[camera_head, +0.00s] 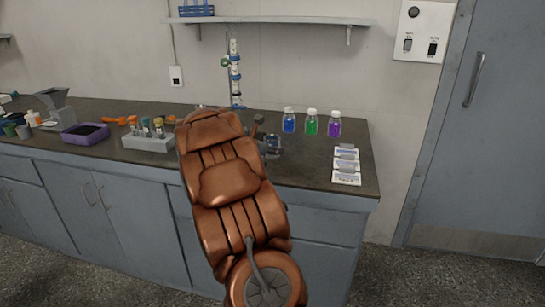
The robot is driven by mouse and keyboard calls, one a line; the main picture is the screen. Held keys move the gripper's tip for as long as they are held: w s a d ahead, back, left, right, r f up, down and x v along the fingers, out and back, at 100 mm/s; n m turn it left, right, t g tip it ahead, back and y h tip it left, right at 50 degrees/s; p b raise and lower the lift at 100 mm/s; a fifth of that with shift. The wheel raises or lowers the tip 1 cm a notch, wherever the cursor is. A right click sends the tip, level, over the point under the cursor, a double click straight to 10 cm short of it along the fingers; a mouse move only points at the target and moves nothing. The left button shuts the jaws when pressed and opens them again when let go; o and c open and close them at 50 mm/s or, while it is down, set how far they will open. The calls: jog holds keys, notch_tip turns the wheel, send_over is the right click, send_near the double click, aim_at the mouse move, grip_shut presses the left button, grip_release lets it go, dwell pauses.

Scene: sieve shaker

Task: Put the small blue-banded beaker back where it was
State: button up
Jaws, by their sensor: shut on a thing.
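My copper-coloured arm rises from the bottom middle and reaches over the dark counter (328,188), hiding most of my gripper (264,137). Only dark parts of the gripper show at the arm's right edge. It is shut on a small glass vessel with blue on it, which appears to be the small blue-banded beaker (273,141). The beaker is tiny and partly hidden here. I cannot tell whether its base touches the counter.
Blue (289,122), green (312,124) and purple (334,126) bottles stand to the right, behind several cards (346,176). A grey rack (148,143) and purple tray (85,135) are left. Bare counter shows between beaker and cards.

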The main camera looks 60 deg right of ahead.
aim_at(268, 156)
jog(key=shift+s+d, duration=0.15)
jog(key=shift+d, duration=0.1)
jog(key=shift+d+f, duration=0.15)
jog(key=shift+f, duration=0.1)
jog(key=shift+f+p, duration=0.3)
jog(key=shift+f, duration=1.2)
jog(key=shift+f+b, duration=0.25)
jog(key=shift+b, duration=0.15)
jog(key=o, duration=1.2)
jog(key=shift+r+p, duration=0.25)
jog(key=shift+p, duration=0.1)
jog(key=shift+r, duration=0.1)
jog(key=b+v, duration=0.1)
jog(key=v, duration=1.1)
jog(key=shift+b, duration=0.3)
